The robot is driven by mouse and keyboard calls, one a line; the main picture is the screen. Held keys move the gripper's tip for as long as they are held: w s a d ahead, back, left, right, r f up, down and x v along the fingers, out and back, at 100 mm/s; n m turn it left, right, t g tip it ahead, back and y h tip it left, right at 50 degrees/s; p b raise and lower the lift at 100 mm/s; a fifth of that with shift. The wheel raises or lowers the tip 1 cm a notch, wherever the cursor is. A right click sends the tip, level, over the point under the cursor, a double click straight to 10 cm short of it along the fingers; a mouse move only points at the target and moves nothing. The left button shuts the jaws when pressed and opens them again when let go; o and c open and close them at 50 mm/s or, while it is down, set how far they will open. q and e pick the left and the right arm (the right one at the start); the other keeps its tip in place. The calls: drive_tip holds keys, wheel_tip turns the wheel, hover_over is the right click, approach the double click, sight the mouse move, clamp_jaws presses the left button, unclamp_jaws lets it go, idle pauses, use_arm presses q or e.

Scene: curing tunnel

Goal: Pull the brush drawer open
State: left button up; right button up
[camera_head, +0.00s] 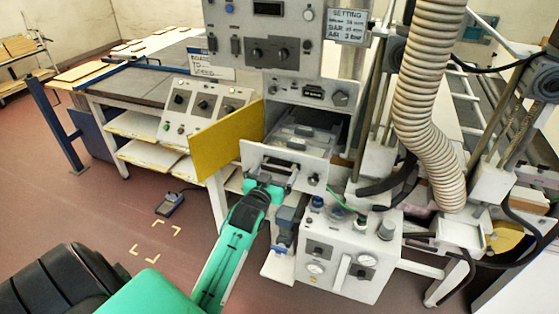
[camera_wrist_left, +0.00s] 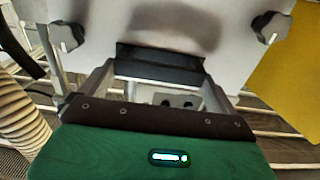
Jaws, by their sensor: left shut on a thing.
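The brush drawer has a pale front panel (camera_head: 300,172) below the control cabinet in the head view. It stands out from its opening, and grey items (camera_head: 305,135) show inside behind the front. My left gripper (camera_head: 272,182) is at the front panel, its green arm reaching up from below. In the left wrist view, the gripper's two fingers (camera_wrist_left: 158,82) are at the dark drawer handle (camera_wrist_left: 160,60), shut on it. The pale front panel (camera_wrist_left: 225,40) fills the background there, with a grey knob on each side. My right gripper is in neither view.
A yellow door panel (camera_head: 228,140) stands open left of the drawer. A white gauge box (camera_head: 345,258) sits below right, with a green cable above it. A ribbed hose (camera_head: 425,100) hangs at right. A pedal (camera_head: 170,203) lies on the floor, with clear floor around it.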

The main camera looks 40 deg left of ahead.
use_arm(q)
drive_tip(key=p+v, duration=0.1)
drive_tip(key=v, duration=0.3)
drive_tip(key=shift+s, duration=0.15)
drive_tip(key=shift+v, duration=0.85)
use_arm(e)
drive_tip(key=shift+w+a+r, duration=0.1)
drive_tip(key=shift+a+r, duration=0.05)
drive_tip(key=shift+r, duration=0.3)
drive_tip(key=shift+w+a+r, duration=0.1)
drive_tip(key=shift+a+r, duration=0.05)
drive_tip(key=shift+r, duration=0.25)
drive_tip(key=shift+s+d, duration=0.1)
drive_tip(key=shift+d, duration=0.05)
use_arm(q)
drive_tip(key=o, duration=1)
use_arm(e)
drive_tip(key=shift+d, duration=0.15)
use_arm(q)
drive_tip(key=shift+o, duration=0.2)
drive_tip(key=b+v, duration=0.4)
drive_tip(key=v, duration=0.9)
drive_tip(key=shift+s, duration=0.45)
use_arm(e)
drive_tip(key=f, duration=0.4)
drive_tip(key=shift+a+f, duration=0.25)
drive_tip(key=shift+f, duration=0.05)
